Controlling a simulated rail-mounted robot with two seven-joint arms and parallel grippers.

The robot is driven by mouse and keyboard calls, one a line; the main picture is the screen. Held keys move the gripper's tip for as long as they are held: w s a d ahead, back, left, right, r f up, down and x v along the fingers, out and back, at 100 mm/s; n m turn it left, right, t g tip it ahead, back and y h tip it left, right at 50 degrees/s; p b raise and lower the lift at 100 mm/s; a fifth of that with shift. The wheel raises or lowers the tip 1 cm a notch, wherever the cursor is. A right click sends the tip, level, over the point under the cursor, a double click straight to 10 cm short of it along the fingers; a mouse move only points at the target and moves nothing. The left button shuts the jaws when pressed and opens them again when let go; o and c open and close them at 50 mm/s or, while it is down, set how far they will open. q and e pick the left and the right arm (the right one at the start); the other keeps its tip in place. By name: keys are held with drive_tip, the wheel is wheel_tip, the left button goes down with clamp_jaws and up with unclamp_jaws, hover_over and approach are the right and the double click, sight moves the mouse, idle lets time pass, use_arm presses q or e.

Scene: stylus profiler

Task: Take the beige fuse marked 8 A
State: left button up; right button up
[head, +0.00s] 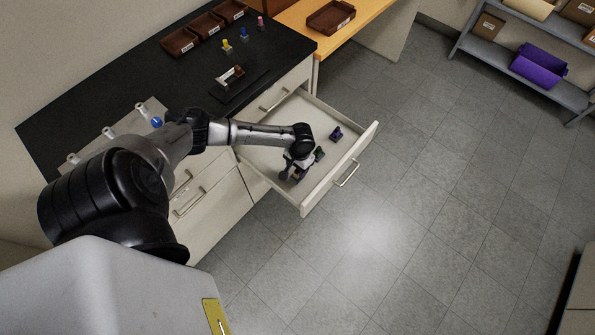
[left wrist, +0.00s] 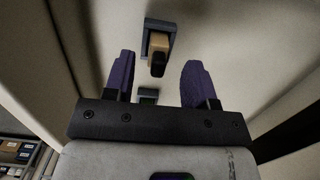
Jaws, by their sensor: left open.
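A beige fuse (left wrist: 158,43) with a dark end sits in a grey-blue holder (left wrist: 172,30) on the drawer floor in the left wrist view. Its marking cannot be read. My left gripper (head: 294,174) is inside the open drawer (head: 345,158), pointing down. In the left wrist view its purple fingers (left wrist: 160,68) are open, with the fuse in line with the gap between them and nothing gripped. A second small grey-blue piece (left wrist: 148,94) is partly hidden behind the gripper body. My right gripper is not in view.
A small dark purple piece (head: 336,133) lies farther back in the drawer. The drawer walls stand close around the gripper. The black counter (head: 100,95) holds brown bins (head: 180,42) and small coloured pieces. A purple bin (head: 540,65) is on the shelf. The floor is clear.

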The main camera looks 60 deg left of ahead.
sight(297, 172)
use_arm(q)
wheel_tip(297, 172, down, 3)
drive_tip(key=shift+s+d+f+b, duration=0.1)
drive_tip(key=shift+d+f+b, duration=0.05)
drive_tip(key=shift+b, duration=0.25)
drive_tip(key=shift+c, duration=0.3)
clamp_jaws()
